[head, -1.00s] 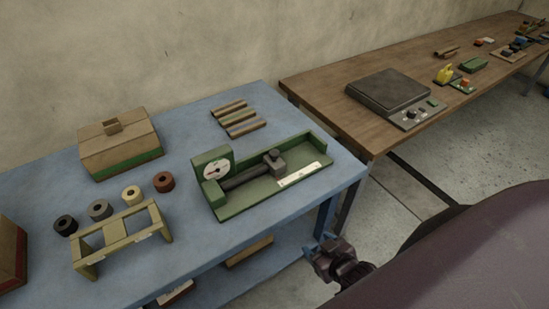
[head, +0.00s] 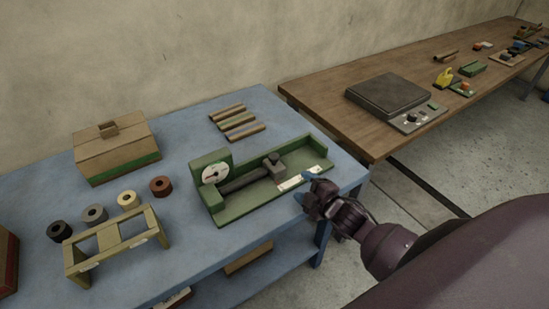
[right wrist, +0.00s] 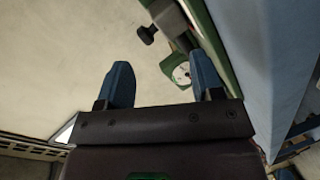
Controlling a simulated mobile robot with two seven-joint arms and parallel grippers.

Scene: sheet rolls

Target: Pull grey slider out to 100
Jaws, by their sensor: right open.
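The grey slider (head: 273,164) is a dark block with a knob on top, on a dark bar inside the green fixture (head: 238,211). A round white dial (head: 215,173) stands at the fixture's left end, and a white scale strip (head: 299,179) lies along its front right. My right gripper (head: 306,190) is just in front of the fixture's right part, apart from the slider. In the right wrist view its two blue fingers (right wrist: 163,84) are spread with nothing between them. The dark knob (right wrist: 147,34) and the dial (right wrist: 181,73) show beyond the fingers. My left gripper is not in view.
The fixture stands on a blue table (head: 190,225). A yellowish rack (head: 118,243), several rolls (head: 127,199), a lidded box (head: 117,148) and several rods (head: 238,122) are also there. A wooden table (head: 330,110) with a scale (head: 388,95) stands to the right.

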